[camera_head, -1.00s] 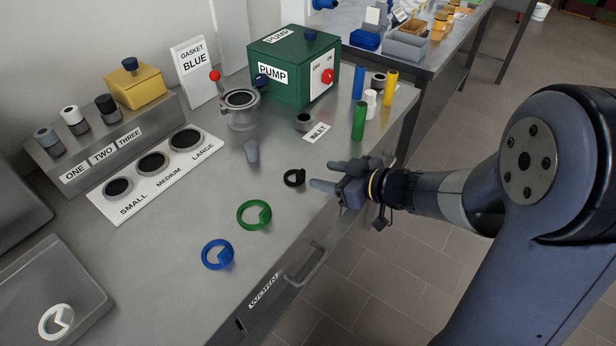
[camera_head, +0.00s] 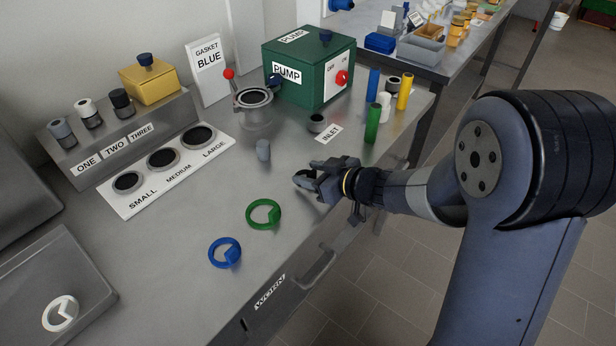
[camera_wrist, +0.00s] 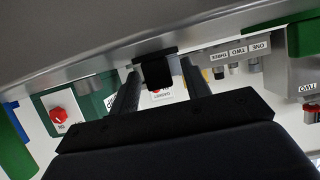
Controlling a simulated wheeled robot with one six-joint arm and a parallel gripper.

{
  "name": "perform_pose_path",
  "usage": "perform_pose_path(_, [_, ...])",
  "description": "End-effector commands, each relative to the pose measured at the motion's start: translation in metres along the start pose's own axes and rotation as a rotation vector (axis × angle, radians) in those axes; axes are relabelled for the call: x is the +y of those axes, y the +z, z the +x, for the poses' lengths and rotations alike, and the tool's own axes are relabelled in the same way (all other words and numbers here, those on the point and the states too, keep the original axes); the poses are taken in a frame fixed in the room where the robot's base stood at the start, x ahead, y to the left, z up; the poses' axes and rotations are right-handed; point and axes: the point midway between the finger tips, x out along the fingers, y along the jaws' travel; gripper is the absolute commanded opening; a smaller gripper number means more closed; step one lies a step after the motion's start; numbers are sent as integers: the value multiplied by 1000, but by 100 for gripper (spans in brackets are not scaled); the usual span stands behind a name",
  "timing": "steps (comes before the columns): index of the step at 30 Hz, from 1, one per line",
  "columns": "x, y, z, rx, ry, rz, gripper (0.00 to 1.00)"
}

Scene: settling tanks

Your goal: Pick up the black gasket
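The black gasket (camera_wrist: 157,70) shows in the wrist view as a dark piece between the two fingers of my gripper (camera_wrist: 160,82). A gap shows between the left finger and the gasket, so the fingers look open around it. In the head view my gripper (camera_head: 312,175) is low over the bench where the gasket lies. The gasket is mostly hidden there by the fingers and blends with their dark colour.
A green gasket (camera_head: 250,219) and a blue gasket (camera_head: 213,257) lie nearer on the bench (camera_head: 170,270). The green pump box (camera_head: 288,88) and several coloured cylinders stand farther back.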

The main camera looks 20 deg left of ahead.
Motion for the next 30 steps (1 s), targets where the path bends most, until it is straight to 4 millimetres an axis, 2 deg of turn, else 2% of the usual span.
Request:
perform_pose_path(2, [0,0,0,0,0,0,38])
perform_pose_path(15, [0,0,0,0,0,0,2])
perform_pose_path(23, [0,-2,-1,1,0,-1,1])
perform_pose_path(26, [0,-12,-5,1,0,-2,1])
perform_pose_path(30, [0,-40,-16,4,1,-4,1])
